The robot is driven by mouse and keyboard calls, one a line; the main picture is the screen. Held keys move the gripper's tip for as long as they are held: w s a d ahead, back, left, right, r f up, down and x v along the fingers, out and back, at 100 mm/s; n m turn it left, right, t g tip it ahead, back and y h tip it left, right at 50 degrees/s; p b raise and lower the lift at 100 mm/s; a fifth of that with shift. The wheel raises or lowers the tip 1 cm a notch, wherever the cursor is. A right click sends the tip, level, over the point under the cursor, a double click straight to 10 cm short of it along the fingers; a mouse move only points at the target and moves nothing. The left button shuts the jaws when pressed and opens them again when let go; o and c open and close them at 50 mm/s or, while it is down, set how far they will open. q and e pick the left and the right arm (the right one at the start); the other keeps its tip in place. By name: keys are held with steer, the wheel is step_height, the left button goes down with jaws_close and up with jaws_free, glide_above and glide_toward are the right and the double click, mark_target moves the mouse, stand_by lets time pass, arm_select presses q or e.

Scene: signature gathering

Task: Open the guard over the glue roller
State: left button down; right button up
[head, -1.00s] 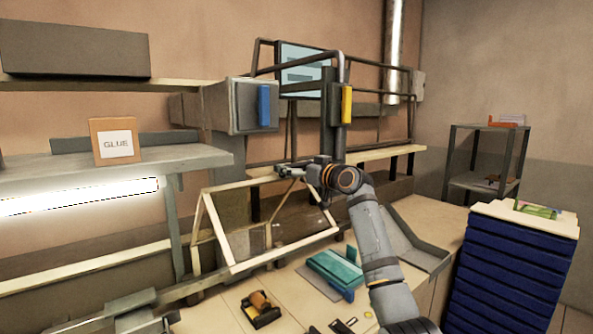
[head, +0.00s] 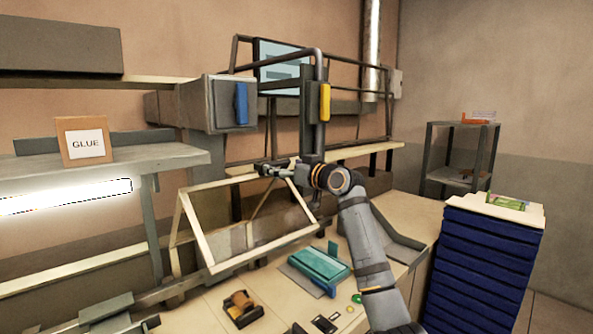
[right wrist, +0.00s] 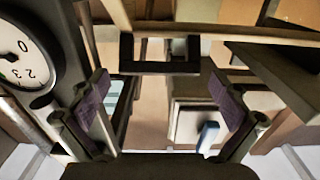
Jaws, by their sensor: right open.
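The guard (head: 195,232) is a tilted clear panel in a cream frame, seen in the head view left of my right arm. My right gripper (head: 268,169) is at the guard's upper right edge. In the right wrist view my right gripper (right wrist: 163,112) is open, with its two pads apart. A dark handle-like bar (right wrist: 160,68) lies ahead, between the fingers in the picture; I cannot tell whether they touch it. The glue roller cannot be made out clearly behind the guard. My left gripper is not in view.
A teal stamp-like block (head: 318,265) and a small orange-and-black item (head: 242,308) lie on the bench in front. A blue stack (head: 483,262) stands at the right. A GLUE box (head: 85,142) sits on the left shelf. A dark post (head: 313,105) rises behind my wrist.

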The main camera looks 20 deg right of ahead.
steer(key=v, duration=0.8)
steer(key=shift+s, duration=0.4)
steer(key=shift+d+r, duration=0.15)
